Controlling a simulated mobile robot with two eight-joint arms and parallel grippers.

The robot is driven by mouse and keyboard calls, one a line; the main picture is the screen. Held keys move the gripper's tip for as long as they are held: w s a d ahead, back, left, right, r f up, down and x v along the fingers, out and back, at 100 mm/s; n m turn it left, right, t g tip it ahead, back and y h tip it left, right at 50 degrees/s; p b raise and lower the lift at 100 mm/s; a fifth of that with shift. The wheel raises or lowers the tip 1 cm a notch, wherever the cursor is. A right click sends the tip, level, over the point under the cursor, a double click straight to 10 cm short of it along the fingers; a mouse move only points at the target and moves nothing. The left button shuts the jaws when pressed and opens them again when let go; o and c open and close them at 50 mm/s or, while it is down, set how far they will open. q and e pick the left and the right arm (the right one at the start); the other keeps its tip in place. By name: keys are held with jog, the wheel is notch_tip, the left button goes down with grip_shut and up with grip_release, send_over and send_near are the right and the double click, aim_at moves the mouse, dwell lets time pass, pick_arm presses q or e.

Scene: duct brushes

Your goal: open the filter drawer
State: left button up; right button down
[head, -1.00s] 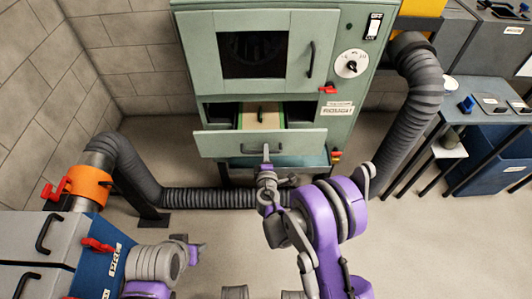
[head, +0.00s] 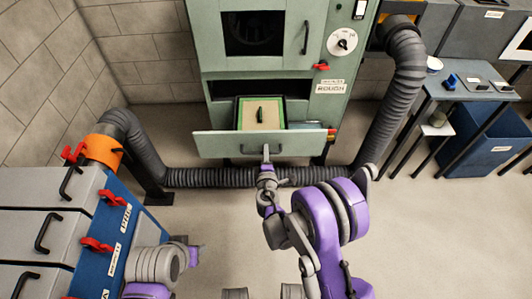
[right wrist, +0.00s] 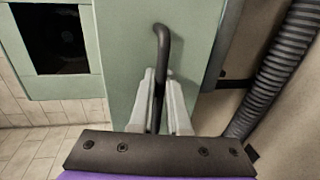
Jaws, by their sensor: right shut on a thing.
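The filter drawer (head: 262,145) of the green cabinet stands pulled out at the bottom, below the windowed door. A framed tan filter (head: 262,114) with a dark handle lies inside it. My right gripper (head: 267,155) is at the drawer front, shut on the dark drawer handle (head: 281,148). In the right wrist view the handle (right wrist: 162,45) runs between the two grey fingers (right wrist: 160,100). My left gripper (head: 193,253) is low at the left, away from the drawer, and its jaws are too small to read.
A grey and blue unit (head: 75,215) with red latches stands at left. A table (head: 470,88) stands at right. Floor right of my right arm is clear.

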dwell(0.3)
jog(key=c, duration=1.2)
grip_release()
jog(key=shift+o, duration=0.2)
jog(key=shift+s, duration=0.1)
jog(key=v, duration=1)
jog(key=shift+s, duration=0.3)
jog(key=shift+r, duration=0.1)
